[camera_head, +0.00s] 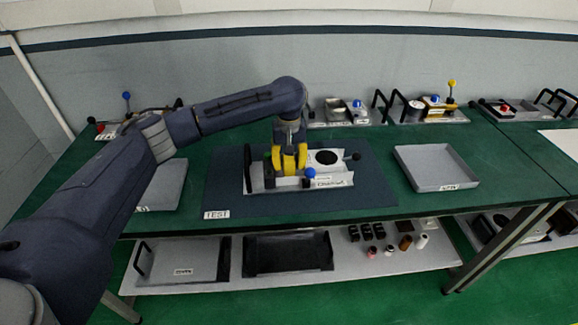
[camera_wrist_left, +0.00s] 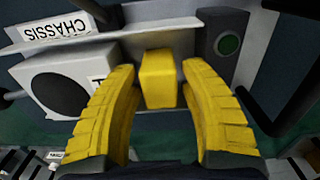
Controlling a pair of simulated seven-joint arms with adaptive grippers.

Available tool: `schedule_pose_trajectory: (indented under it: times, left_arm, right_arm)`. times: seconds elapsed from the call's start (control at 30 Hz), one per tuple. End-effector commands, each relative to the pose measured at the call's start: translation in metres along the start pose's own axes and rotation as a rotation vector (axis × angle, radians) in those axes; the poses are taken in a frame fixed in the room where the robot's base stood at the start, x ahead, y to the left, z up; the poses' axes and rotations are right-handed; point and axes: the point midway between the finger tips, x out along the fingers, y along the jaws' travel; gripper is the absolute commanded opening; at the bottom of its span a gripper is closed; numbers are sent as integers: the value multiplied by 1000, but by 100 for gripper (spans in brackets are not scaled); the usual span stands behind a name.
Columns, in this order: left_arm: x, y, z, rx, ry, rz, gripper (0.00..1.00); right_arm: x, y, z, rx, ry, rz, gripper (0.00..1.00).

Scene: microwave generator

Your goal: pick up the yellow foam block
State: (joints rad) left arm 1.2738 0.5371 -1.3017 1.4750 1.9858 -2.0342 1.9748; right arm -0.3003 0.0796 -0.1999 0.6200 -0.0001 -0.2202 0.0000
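The yellow foam block (camera_wrist_left: 158,78) stands on the grey chassis tray (camera_head: 334,183), between my left gripper's fingers in the left wrist view. My left gripper (camera_head: 289,168) has yellow ribbed fingers and points down over the tray's left part. In the wrist view, the left gripper (camera_wrist_left: 159,70) is open, with one finger on each side of the block. Narrow gaps seem to show between fingertips and block; contact is not clear. In the head view I cannot tell the block from the yellow fingers. My right gripper is not in view.
The tray also holds a disc marked black (camera_head: 326,157), a blue knob (camera_head: 310,173) and a dark box with a green disc (camera_wrist_left: 228,44). It has black handles. An empty grey tray (camera_head: 437,182) lies to the right; other modules line the back.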

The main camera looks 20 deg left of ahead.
Motion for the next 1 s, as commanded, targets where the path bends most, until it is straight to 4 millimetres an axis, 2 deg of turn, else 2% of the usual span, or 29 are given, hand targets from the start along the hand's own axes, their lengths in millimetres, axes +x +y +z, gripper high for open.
schedule_pose_trajectory:
  times: [0.03,0.2,0.7,0.87,1.0]
  left_arm:
    - [0,0,0,0,0,-1,37]
    - [0,0,0,0,0,0,20]
    - [-4,0,0,0,0,0,19]
    - [-16,0,-1,-1,3,1,19]
    - [-37,0,-1,1,4,1,19]
  right_arm:
    - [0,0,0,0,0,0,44]
    - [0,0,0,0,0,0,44]
    - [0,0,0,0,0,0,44]
    - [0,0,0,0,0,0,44]
    - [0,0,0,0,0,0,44]
